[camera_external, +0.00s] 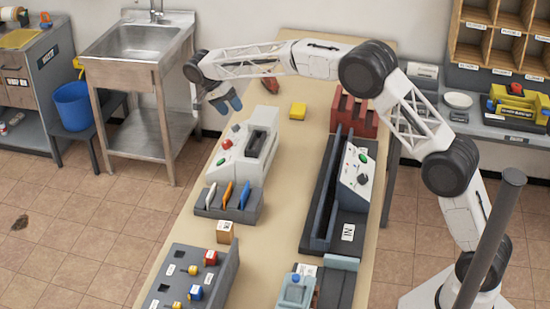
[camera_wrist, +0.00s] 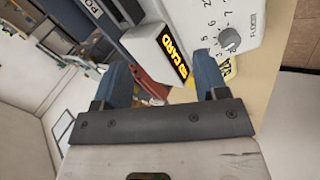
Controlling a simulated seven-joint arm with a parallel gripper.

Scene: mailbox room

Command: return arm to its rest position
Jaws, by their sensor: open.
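My gripper (camera_external: 226,103) hangs at the end of my outstretched arm, over the left edge of the long table (camera_external: 285,185) in the external view. Its blue fingers are apart, with nothing seen between them. In the wrist view my gripper (camera_wrist: 165,78) also shows spread fingers. Beyond them is a pale machine with a dial (camera_wrist: 230,40) and a lit orange display (camera_wrist: 174,50), apparently not held.
A grey-white machine with buttons (camera_external: 240,160) stands below my gripper. A yellow block (camera_external: 298,111), a red slotted holder (camera_external: 354,113), a dark long tray (camera_external: 318,205) and a rack (camera_external: 228,203) occupy the table. A sink (camera_external: 140,42) stands left; open floor lies between.

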